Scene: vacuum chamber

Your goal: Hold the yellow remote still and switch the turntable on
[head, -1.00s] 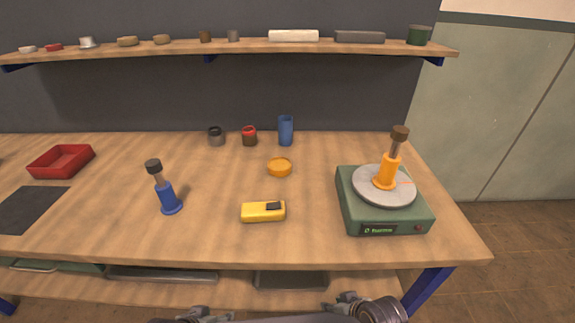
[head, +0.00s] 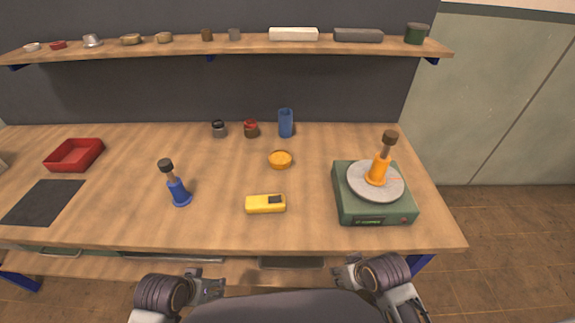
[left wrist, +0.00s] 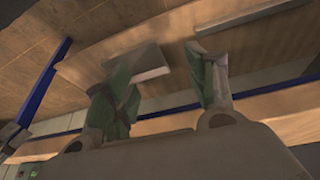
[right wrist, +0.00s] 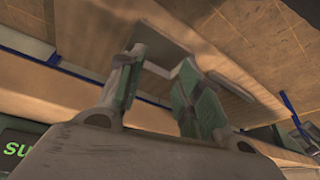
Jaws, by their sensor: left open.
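The yellow remote (head: 265,204) lies flat at the front middle of the table, with a dark patch at its right end. The turntable (head: 374,207) is a green box with a round grey plate (head: 358,184) on top and a small red button (head: 405,219) at its front right. An orange piece with a dark-topped stem (head: 378,172) stands on the plate. My left gripper (head: 218,288) is open and empty before the table's front edge, also in the left wrist view (left wrist: 180,68). My right gripper (head: 346,276) is open and empty there, also in the right wrist view (right wrist: 158,68).
A blue dark-topped piece (head: 178,191) stands left of the remote. An orange dish (head: 280,160), blue cup (head: 286,123) and two small jars (head: 250,129) are behind. A red tray (head: 75,155) and dark mat (head: 43,202) lie left. A shelf (head: 280,47) spans the back.

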